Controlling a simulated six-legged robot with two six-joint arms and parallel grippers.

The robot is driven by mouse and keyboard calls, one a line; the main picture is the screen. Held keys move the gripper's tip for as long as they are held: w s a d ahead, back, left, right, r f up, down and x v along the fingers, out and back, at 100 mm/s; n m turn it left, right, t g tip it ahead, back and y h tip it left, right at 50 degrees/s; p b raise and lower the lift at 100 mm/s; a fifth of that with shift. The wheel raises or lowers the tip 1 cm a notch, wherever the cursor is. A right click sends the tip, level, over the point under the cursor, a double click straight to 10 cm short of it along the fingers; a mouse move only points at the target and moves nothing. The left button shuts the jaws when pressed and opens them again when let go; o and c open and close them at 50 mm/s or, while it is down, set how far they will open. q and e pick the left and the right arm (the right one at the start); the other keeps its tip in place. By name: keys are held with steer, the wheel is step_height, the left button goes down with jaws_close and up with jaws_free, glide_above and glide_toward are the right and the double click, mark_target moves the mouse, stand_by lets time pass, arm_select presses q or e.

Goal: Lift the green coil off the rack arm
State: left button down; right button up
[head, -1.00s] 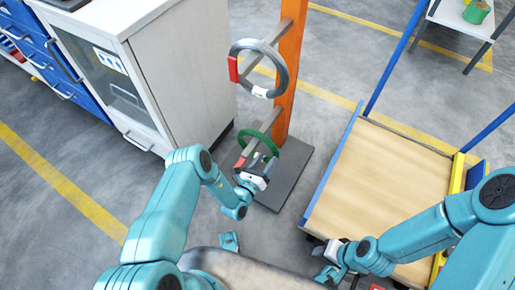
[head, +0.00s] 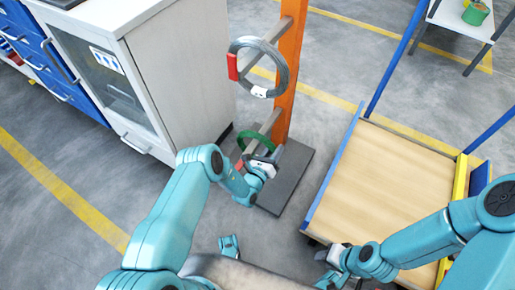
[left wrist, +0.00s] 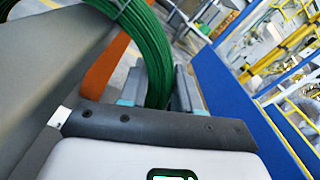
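The green coil (head: 256,136) hangs around the lower rack arm (head: 271,121), low on the orange post (head: 289,70). My left gripper (head: 272,156) is at the near lower side of the coil and covers part of it. In the left wrist view the green coil (left wrist: 154,55) runs down between the two fingers of my left gripper (left wrist: 160,88), with almost no gap on either side, so it looks gripped. My right gripper (head: 326,268) is low in the head view, away from the coil; its fingers are too small to read.
A grey coil (head: 262,66) with red and white tags hangs on the upper rack arm. The dark base plate (head: 284,182) is below. A grey-white cabinet (head: 180,75) stands left. A wood-topped cart (head: 378,185) with blue rails stands right.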

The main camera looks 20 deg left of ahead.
mark_target(274, 147)
arm_select(q)
steer(key=shift+r, duration=0.2)
steer(key=shift+r+p, duration=0.25)
steer(key=shift+p, duration=0.05)
step_height(274, 147, up, 3)
steer(key=shift+r+p, duration=0.15)
steer(key=shift+p, duration=0.85)
steer(key=s+a+p, duration=0.1)
steer(key=s+p, duration=0.1)
steer(key=s, duration=0.7)
steer(key=s+a+p, duration=0.2)
steer(key=s, duration=0.6)
steer(key=shift+s+a+f, duration=0.25)
steer(key=shift+s+f, duration=0.05)
steer(key=shift+s, duration=0.05)
steer(key=c, duration=1.4)
jaws_free()
jaws_close()
steer(key=shift+r+p, duration=0.15)
steer(key=shift+p, duration=0.2)
